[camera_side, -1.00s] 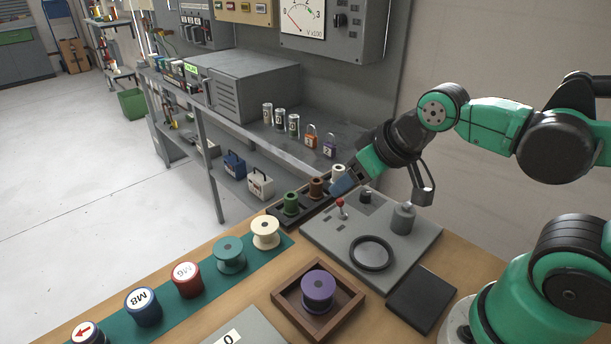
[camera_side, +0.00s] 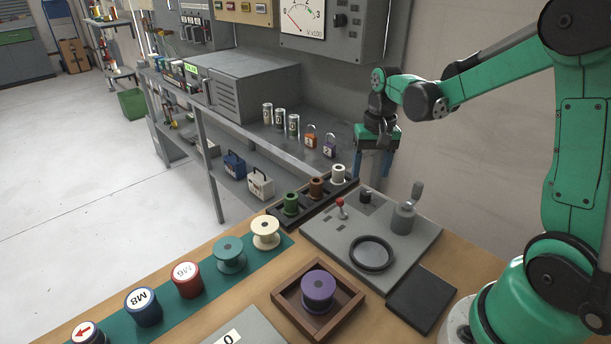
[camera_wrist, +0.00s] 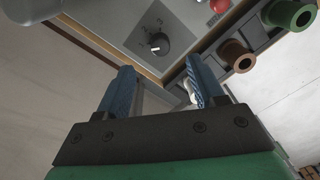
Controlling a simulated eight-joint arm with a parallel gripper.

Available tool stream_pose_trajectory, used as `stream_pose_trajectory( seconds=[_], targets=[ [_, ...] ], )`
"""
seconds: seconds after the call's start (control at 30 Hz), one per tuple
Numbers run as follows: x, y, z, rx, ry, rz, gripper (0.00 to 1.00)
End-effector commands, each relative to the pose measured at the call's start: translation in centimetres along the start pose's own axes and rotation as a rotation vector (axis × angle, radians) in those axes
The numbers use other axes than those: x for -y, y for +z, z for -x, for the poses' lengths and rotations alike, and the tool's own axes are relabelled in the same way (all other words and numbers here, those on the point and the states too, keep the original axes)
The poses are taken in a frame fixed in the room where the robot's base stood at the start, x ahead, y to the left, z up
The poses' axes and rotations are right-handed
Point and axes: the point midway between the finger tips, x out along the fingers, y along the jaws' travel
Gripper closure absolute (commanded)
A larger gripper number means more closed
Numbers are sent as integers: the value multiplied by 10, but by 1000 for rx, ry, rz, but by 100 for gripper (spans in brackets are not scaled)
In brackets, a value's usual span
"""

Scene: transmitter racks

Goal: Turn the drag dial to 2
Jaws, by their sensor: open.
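The drag dial (camera_side: 366,196) is a small dark knob on the back part of the grey panel (camera_side: 326,232).
The panel also carries a red-knobbed lever (camera_side: 340,205), a black ring (camera_side: 372,253) and a grey post with a handle (camera_side: 404,218). A black rack with green (camera_side: 291,203), brown (camera_side: 316,187) and white (camera_side: 338,174) spools stands close on the left.

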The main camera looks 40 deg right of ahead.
Motion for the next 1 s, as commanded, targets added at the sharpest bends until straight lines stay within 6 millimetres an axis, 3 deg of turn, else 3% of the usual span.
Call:
stream_pose_trajectory(
  seconds=[0.4,0.73,0.77,0.93,0.97,1.0],
  targets=[
    [0,0,-48,-1,0,2,38],
    [0,0,-52,-1,-1,2,38],
    [0,0,-52,-1,-1,2,44],
    [0,0,-52,-1,-1,2,92],
    [0,0,-52,-1,-1,2,100],
    [0,0,-52,-1,-1,2,100]
  ],
)
